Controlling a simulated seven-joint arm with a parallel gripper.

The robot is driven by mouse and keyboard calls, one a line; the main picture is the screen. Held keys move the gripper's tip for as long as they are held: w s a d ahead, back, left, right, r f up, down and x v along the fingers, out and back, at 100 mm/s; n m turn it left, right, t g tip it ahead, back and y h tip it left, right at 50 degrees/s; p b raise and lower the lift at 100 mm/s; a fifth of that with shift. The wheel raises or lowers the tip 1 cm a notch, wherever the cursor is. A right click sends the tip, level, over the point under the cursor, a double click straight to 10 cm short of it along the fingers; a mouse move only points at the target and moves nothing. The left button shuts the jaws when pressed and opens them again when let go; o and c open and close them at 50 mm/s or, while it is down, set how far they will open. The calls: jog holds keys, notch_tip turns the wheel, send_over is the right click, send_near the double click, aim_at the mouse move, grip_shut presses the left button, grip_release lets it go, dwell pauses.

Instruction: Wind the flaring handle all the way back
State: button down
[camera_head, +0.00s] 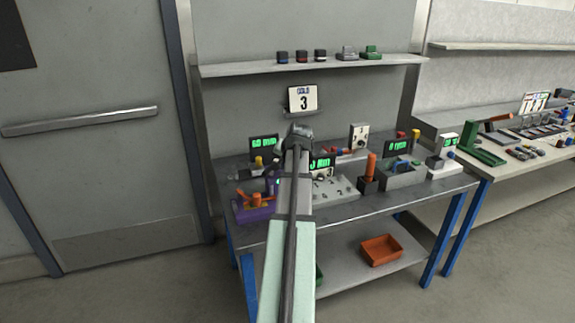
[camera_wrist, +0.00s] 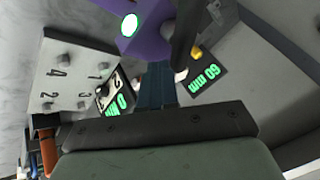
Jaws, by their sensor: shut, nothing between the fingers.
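A purple bench device (camera_head: 252,212) with orange parts on top (camera_head: 257,198) stands at the front left of the workbench. I cannot tell for certain which part is the flaring handle. A purple body with a lit round green-white face (camera_wrist: 130,25) shows at the top of the wrist view, beside a dark rod (camera_wrist: 186,35). My gripper (camera_head: 298,132) is above the bench, and my arm covers part of it. In the wrist view my gripper (camera_wrist: 157,85) shows its dark fingers together, with nothing held. Contact with the purple device is not visible.
A numbered panel (camera_head: 333,188) and green-lit displays, including a 60 mm display (camera_head: 264,143), crowd the workbench (camera_head: 350,208). An orange upright handle (camera_head: 371,166) stands to the right. A shelf (camera_head: 230,70) is above; an orange bin (camera_head: 381,249) is below.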

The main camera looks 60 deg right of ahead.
jog(key=shift+w+d+n+t+y, duration=0.3)
jog(key=shift+n+y, duration=0.2)
jog(key=shift+n, duration=0.4)
jog(key=n, duration=0.1)
jog(key=d+n+y, duration=0.1)
jog(key=shift+w+n+t, duration=0.3)
jog(key=shift+w, duration=0.05)
jog(key=n+y, duration=0.2)
jog(key=w+n, duration=0.1)
jog(key=shift+d+n+y, duration=0.3)
jog(key=shift+y, duration=0.1)
jog(key=shift+w+a, duration=0.15)
jog(key=shift+w, duration=0.8)
jog(key=shift+w+a, duration=0.15)
jog(key=shift+w, duration=0.45)
jog(key=shift+w+a, duration=0.1)
jog(key=shift+w, duration=0.05)
dwell(0.6)
